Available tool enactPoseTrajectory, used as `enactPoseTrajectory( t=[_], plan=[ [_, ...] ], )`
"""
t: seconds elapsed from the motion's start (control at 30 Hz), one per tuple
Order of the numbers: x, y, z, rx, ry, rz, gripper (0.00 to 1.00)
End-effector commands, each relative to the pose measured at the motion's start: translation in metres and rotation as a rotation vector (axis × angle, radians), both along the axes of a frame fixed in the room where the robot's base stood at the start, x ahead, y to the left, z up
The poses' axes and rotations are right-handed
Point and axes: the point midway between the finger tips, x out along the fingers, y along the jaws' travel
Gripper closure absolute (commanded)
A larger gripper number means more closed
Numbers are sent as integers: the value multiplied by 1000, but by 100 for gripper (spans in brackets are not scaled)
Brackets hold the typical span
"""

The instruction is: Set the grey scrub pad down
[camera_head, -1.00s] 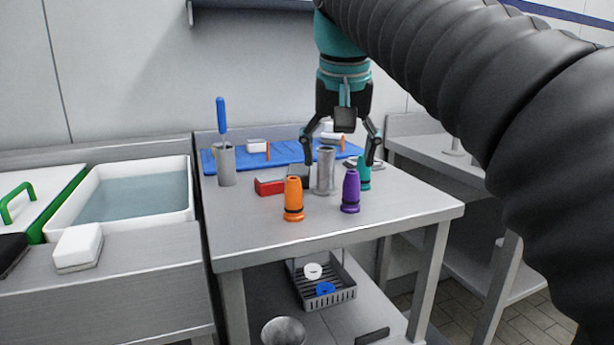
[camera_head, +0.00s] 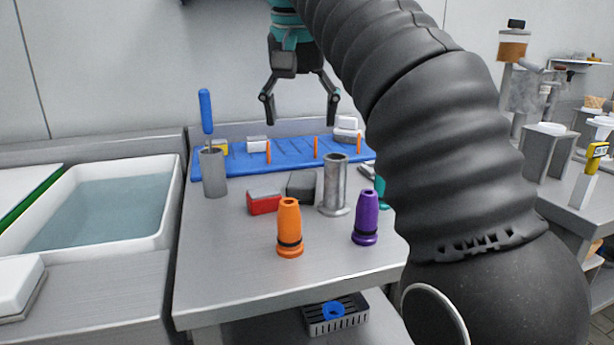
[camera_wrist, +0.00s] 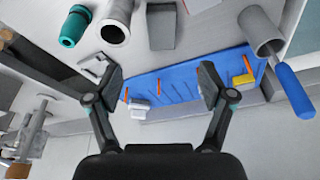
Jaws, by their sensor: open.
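A dark grey block, which looks like the grey scrub pad (camera_head: 301,187), lies on the steel table (camera_head: 220,262) between a red block and a grey metal tube. It also shows in the wrist view (camera_wrist: 161,27), at the top. My gripper (camera_head: 300,121) is open and empty, raised above the blue mat (camera_head: 235,165) at the back of the table. In the wrist view my spread fingers (camera_wrist: 162,75) have nothing between them; the pad is apart from them.
An orange cone (camera_head: 289,228) and a purple cone (camera_head: 366,218) stand in front of the metal tube (camera_head: 335,185). A red block (camera_head: 264,202) lies left of the pad. A holder (camera_head: 213,172) with a blue-handled tool stands left. The table's front left is clear.

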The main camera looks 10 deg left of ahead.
Motion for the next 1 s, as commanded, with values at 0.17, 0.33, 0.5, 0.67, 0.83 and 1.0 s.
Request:
enactPoseTrajectory(
  t=[0.17, 0.33, 0.5, 0.67, 0.83, 1.0],
  plan=[
    [1, 3, -9, -1, 1, 5, 19],
    [4, 6, -26, -1, 1, 10, 19],
    [11, 7, -49, -1, 2, 10, 19],
    [19, 8, -73, -1, 1, 9, 19],
    [22, 8, -82, 1, 0, 8, 19],
    [25, 9, -97, -1, 2, 7, 19]
  ],
)
